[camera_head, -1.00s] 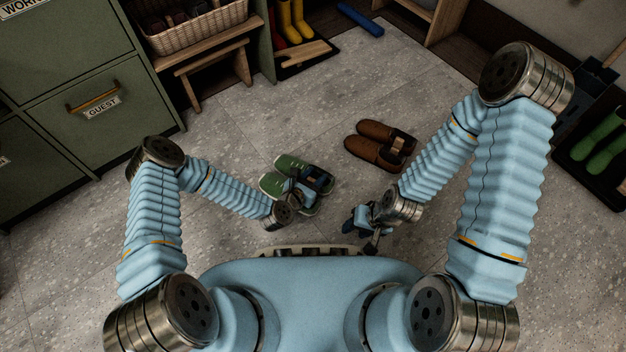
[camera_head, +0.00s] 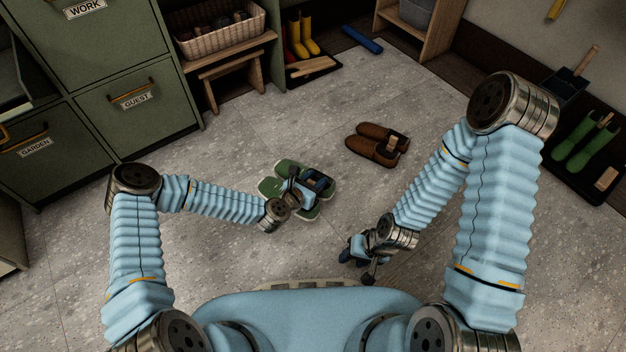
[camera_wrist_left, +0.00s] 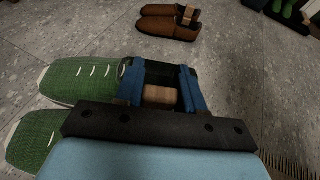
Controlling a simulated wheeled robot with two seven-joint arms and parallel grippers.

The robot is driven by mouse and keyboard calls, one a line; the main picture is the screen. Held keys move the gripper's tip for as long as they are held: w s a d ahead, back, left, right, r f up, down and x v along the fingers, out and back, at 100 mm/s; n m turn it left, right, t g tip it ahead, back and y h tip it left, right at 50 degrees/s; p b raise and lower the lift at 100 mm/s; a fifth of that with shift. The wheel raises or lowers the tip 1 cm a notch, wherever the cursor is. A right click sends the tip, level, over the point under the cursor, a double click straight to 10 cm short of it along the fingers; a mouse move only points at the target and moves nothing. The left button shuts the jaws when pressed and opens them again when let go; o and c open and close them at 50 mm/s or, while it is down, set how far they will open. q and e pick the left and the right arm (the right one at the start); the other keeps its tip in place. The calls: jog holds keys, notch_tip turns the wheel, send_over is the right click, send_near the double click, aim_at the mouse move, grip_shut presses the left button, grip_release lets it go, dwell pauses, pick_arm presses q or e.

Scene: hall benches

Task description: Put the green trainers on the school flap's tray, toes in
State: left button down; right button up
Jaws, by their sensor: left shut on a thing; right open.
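The pair of green trainers (camera_head: 284,172) sits side by side on or just above the floor in the middle of the head view; I cannot tell whether they touch it. Their toes point up-left there, and in the left wrist view the trainers (camera_wrist_left: 82,82) point left. My left gripper (camera_head: 312,186) is shut at their heel end, with a wooden piece (camera_wrist_left: 160,95) between its blue fingers. My right gripper (camera_head: 354,252) is open and empty, low over the floor. No label reading school shows. An open flap or tray (camera_head: 14,95) shows partly at the left edge, its label unseen.
The green cabinet has closed flaps marked work (camera_head: 85,8), guest (camera_head: 137,98) and garden (camera_head: 34,147). Brown slippers (camera_head: 372,148) lie right of the trainers. A bench with a basket (camera_head: 222,40) and yellow boots (camera_head: 302,38) stand behind. Green boots (camera_head: 580,142) stand right. Floor between trainers and cabinet is clear.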

pick_arm(q)
jog(key=shift+s+r, duration=0.25)
jog(key=shift+s, duration=0.15)
jog(key=s+a+r+n+t+y+p, duration=0.2)
jog(key=a+r+n+y+p, duration=0.5)
jog(key=a+r, duration=1.6)
notch_tip(320, 180, up, 3)
jog(key=y+p, duration=0.1)
jog(key=p, duration=0.1)
jog(key=shift+a+t+p, duration=0.3)
jog(key=shift+a, duration=0.05)
pick_arm(e)
notch_tip(320, 180, up, 9)
jog(key=s, duration=0.1)
jog(key=shift+s+a+r, duration=0.2)
jog(key=shift+a, duration=0.2)
